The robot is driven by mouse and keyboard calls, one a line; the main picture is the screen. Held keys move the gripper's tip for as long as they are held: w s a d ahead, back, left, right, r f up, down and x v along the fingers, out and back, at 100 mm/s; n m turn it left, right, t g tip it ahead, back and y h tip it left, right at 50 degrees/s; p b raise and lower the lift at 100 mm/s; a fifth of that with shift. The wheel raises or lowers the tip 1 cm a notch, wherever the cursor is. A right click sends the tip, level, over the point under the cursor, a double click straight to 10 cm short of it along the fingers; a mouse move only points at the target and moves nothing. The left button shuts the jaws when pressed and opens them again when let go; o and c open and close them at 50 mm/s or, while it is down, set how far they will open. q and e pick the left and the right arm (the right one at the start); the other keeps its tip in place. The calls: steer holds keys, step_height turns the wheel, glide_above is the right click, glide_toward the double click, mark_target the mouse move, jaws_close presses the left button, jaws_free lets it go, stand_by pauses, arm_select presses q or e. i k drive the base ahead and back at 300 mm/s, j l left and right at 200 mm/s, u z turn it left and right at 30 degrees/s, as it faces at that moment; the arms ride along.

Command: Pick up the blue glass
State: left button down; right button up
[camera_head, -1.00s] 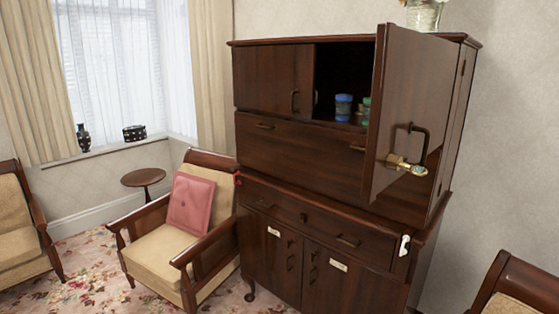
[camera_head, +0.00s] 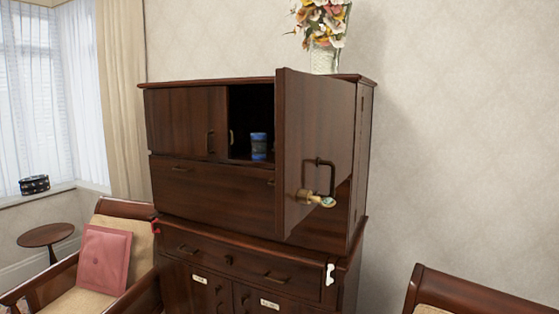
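The blue glass (camera_head: 259,146) stands in the open upper right compartment of the dark wooden cabinet (camera_head: 215,190). It looks like a small blue cylinder with a darker lower part; too small to tell whether it is one piece or two. The open cabinet door (camera_head: 318,135) swings out toward me just right of the glass and hides the right part of the compartment. Neither of my grippers is in view.
A brass fitting (camera_head: 315,198) sticks out at the door's handle. A flower vase (camera_head: 325,60) stands on the cabinet top. An armchair with a pink cushion (camera_head: 104,258) is at left, another chair (camera_head: 470,292) at lower right. A small round table (camera_head: 45,236) is far left.

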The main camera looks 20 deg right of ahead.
mark_target(259, 141)
steer(key=i+j+z, duration=0.85)
steer(key=j, duration=0.2)
